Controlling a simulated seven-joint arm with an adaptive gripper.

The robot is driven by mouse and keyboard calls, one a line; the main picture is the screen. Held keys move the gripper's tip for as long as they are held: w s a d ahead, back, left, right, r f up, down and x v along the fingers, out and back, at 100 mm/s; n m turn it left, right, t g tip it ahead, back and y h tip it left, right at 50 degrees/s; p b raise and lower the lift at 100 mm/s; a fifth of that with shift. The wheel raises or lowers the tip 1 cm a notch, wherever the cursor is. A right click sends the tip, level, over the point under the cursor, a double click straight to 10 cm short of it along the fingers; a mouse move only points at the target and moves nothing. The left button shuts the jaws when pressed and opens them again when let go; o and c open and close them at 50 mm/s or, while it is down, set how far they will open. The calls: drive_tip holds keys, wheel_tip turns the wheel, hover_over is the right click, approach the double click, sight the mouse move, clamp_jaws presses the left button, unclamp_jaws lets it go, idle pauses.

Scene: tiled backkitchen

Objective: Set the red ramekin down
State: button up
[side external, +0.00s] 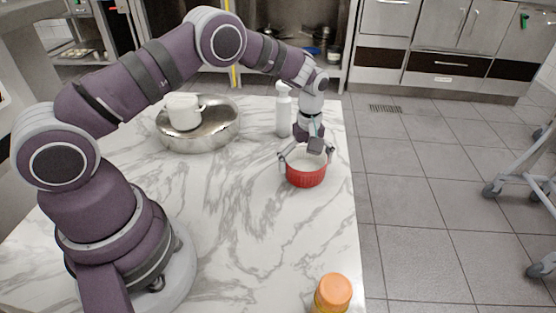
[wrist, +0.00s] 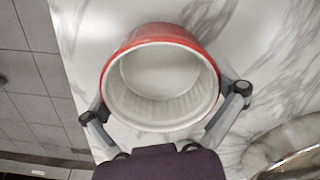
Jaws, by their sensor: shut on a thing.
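The red ramekin (side external: 306,176) is round, with a white inside, and is upright near the right edge of the marble counter. In the wrist view the ramekin (wrist: 160,76) looks empty. My gripper (side external: 305,159) is above it with its fingers on opposite sides of the ramekin. In the wrist view my gripper (wrist: 165,108) has both fingers against its outer wall. I cannot tell whether the ramekin's base touches the counter.
A metal pan (side external: 212,133) with a white mug (side external: 183,112) in it stands at the back left. A white bottle (side external: 283,112) stands behind the ramekin. An orange-capped jar (side external: 333,293) is at the front right. The counter's middle (side external: 235,215) is clear.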

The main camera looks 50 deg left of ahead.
drive_tip(key=o, duration=0.9)
drive_tip(key=shift+f, duration=0.1)
drive_tip(key=shift+c, duration=0.2)
drive_tip(key=s+r+m+t, duration=0.1)
drive_tip(key=s+r+m, duration=0.2)
drive_tip(key=r, duration=1.5)
drive_tip(key=s+r+m+t, duration=0.2)
drive_tip(key=s+m+t, duration=0.2)
drive_tip(key=s+m, duration=0.6)
drive_tip(key=s, duration=0.5)
drive_tip(key=shift+d+r+m+t, duration=0.25)
drive_tip(key=shift+d+m+t, duration=0.05)
drive_tip(key=shift+d, duration=0.05)
